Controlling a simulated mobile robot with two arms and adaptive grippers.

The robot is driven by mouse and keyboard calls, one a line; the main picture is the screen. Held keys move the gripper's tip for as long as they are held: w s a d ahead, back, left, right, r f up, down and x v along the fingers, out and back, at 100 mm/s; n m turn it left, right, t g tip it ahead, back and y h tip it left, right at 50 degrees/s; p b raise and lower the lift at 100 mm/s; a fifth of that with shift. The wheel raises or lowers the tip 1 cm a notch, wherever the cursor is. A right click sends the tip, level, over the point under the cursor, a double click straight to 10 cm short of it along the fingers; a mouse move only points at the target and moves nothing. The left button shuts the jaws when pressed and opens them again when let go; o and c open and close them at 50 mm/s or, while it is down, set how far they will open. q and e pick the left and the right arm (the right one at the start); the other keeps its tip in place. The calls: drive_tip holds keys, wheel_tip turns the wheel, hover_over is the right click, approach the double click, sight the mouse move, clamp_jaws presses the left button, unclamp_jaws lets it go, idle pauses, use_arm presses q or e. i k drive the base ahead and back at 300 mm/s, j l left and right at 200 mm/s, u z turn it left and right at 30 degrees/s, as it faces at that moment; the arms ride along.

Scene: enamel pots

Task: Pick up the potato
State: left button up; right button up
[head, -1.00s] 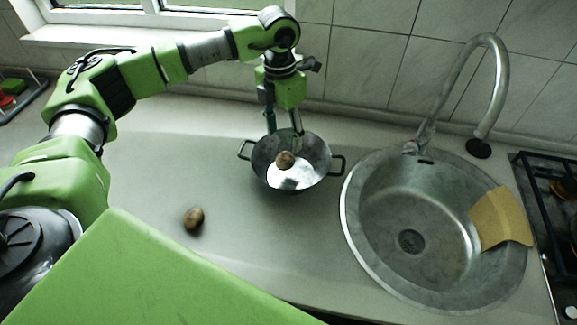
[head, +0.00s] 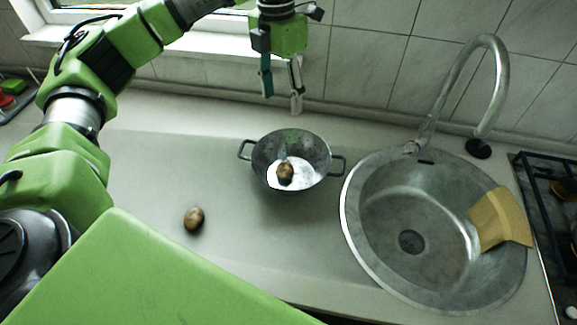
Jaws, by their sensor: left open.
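One brown potato (head: 194,219) lies on the grey counter, left of and nearer than the pot. A second brown potato (head: 285,172) lies inside the grey two-handled pot (head: 262,158), on its bright bottom. My left gripper (head: 282,100) is open and empty, with its fingers pointing down. It hangs above and behind the pot, clear of both potatoes. My right gripper is not in the head view.
A round metal sink (head: 390,262) with a curved faucet (head: 497,85) is on the right, with a tan cloth (head: 500,220) over its edge. A stove (head: 553,200) stands at the far right. The counter (head: 150,180) left of the pot is mostly clear.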

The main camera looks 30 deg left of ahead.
sight(194, 218)
drive_tip(key=k+j, duration=0.15)
drive_tip(key=k, duration=0.5)
drive_tip(key=k+j, duration=0.15)
drive_tip(key=k, duration=0.5)
drive_tip(key=k+j, duration=0.15)
drive_tip(key=k, duration=0.55)
